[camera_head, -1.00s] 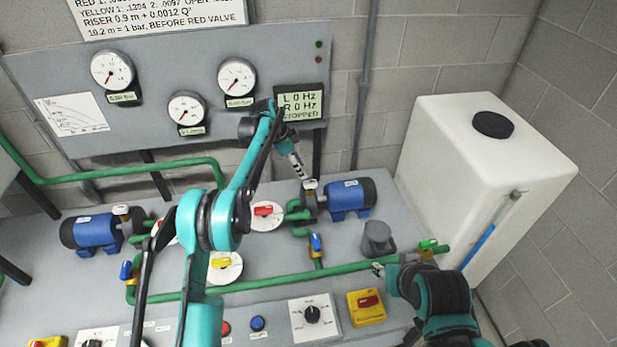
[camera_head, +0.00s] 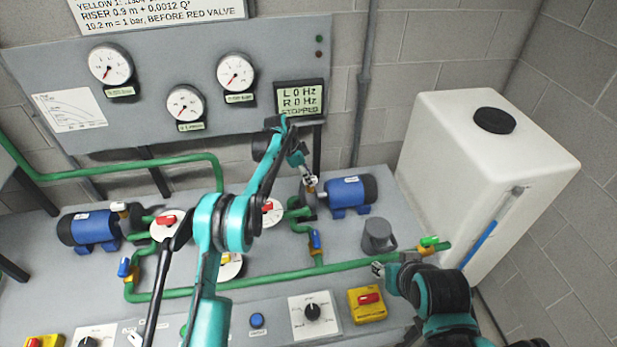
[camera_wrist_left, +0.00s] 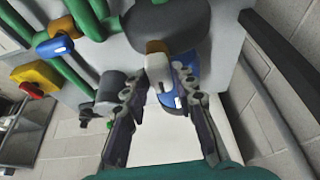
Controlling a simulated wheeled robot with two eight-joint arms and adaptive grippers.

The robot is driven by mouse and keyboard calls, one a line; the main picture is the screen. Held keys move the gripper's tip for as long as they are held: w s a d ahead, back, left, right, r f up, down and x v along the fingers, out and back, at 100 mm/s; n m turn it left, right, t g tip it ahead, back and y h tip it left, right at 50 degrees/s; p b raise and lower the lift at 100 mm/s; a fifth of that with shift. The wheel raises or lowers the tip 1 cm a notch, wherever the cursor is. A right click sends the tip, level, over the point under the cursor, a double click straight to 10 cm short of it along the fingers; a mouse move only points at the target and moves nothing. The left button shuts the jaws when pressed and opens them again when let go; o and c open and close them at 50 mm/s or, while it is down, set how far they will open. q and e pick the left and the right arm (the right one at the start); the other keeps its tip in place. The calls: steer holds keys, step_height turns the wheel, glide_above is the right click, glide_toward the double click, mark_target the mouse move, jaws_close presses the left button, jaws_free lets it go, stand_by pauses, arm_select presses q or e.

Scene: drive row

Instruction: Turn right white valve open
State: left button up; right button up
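The right white valve (camera_head: 311,181) sits on top of the right pump, beside its blue motor (camera_head: 349,191). In the left wrist view its white handle (camera_wrist_left: 161,80) rises from a brass-coloured body (camera_wrist_left: 156,48). My left gripper (camera_head: 306,172) is at this valve. In the left wrist view the left gripper (camera_wrist_left: 156,88) is open, with one finger on each side of the white handle; whether they touch it I cannot tell. My right gripper (camera_head: 377,269) is beside the green pipe at the right, away from the valve; its fingers are too small to read.
A blue-handled valve (camera_head: 316,240) and a red-handled valve (camera_head: 268,207) stand near the right pump. A grey cup-like part (camera_head: 378,236) and a green-handled valve (camera_head: 430,241) are to the right. The display (camera_head: 299,99) reads STOPPED. A white tank (camera_head: 450,150) stands at right.

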arm_select(q)
jaws_close()
steer(key=shift+n, duration=0.3)
steer(key=n, duration=0.1)
steer(key=n+t, duration=0.1)
steer(key=n, duration=0.1)
steer(key=shift+s+d+n+t+y+b, duration=0.1)
steer(key=shift+s+n+t+y+b, duration=0.05)
steer(key=shift+n+t+y+b, duration=0.2)
steer(key=n+t+y, duration=0.1)
steer(key=n, duration=0.3)
steer(key=shift+n, duration=0.25)
steer(key=n+y, duration=0.1)
steer(key=n, duration=0.1)
steer(key=n+t+y, duration=0.1)
steer(key=n, duration=0.1)
steer(key=shift+s+d+n+b, duration=0.1)
steer(key=shift+d+n+b, duration=0.1)
steer(key=shift+n+b, duration=0.1)
steer(key=shift+d+n+y, duration=0.1)
steer(key=shift+n+y, duration=0.75)
steer(key=shift+n, duration=1.35)
